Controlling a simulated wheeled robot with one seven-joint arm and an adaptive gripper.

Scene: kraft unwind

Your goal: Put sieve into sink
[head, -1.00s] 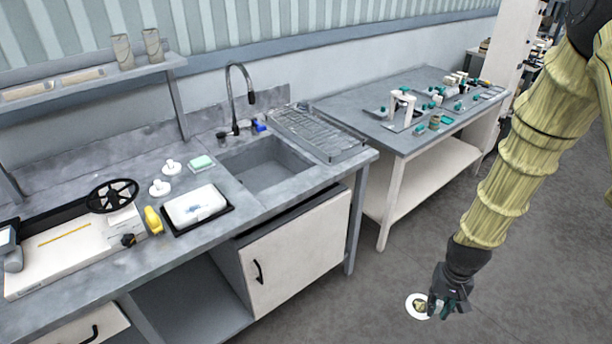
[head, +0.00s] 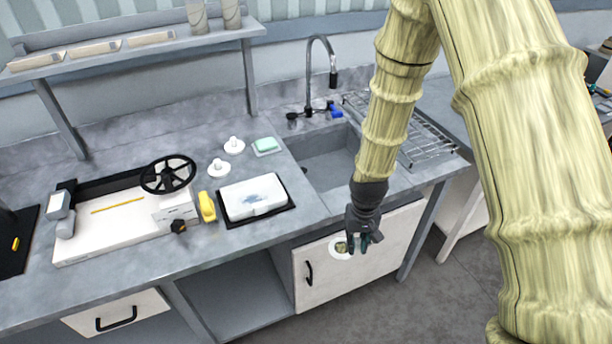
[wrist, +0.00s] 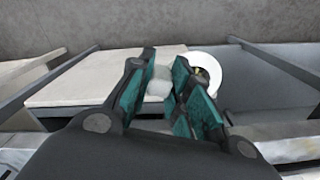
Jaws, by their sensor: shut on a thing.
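My gripper (head: 358,245) is shut on a small white round thing (head: 333,250), which I take to be the sieve, in front of the pale cabinet door below the sink. In the wrist view a whitish piece (wrist: 158,84) shows between the teal finger pads (wrist: 160,90), with a white disc (wrist: 205,62) beside the right finger. The fingers hide part of it. The grey sink (head: 322,167) is set in the counter, above and behind my gripper in the head view. My forearm covers its right side.
The counter's front edge lies above my gripper.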

